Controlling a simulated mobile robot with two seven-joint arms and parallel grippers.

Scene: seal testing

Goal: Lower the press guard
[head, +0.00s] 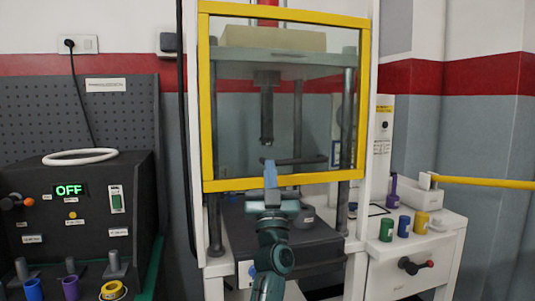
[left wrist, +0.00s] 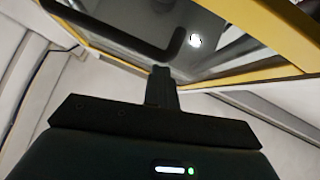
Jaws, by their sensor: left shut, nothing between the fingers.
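The press guard is a clear panel in a yellow frame (head: 285,181), upright on the front of the press. Its lower bar hangs above the dark press bed (head: 315,238), with an open gap below it. A dark horizontal handle (head: 302,160) crosses the panel just above the lower bar. My left gripper (head: 269,166) is shut and empty, in front of the lower bar near the handle's left end. In the left wrist view, the shut fingers (left wrist: 161,72) point toward the dark handle (left wrist: 120,35) and the yellow frame (left wrist: 265,32). I cannot tell whether they touch.
A white cabinet (head: 405,262) at the right carries green, blue, yellow and purple pieces. A yellow bar (head: 482,183) sticks out above it. A dark control box (head: 75,210) reading OFF stands at the left. White posts flank the guard.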

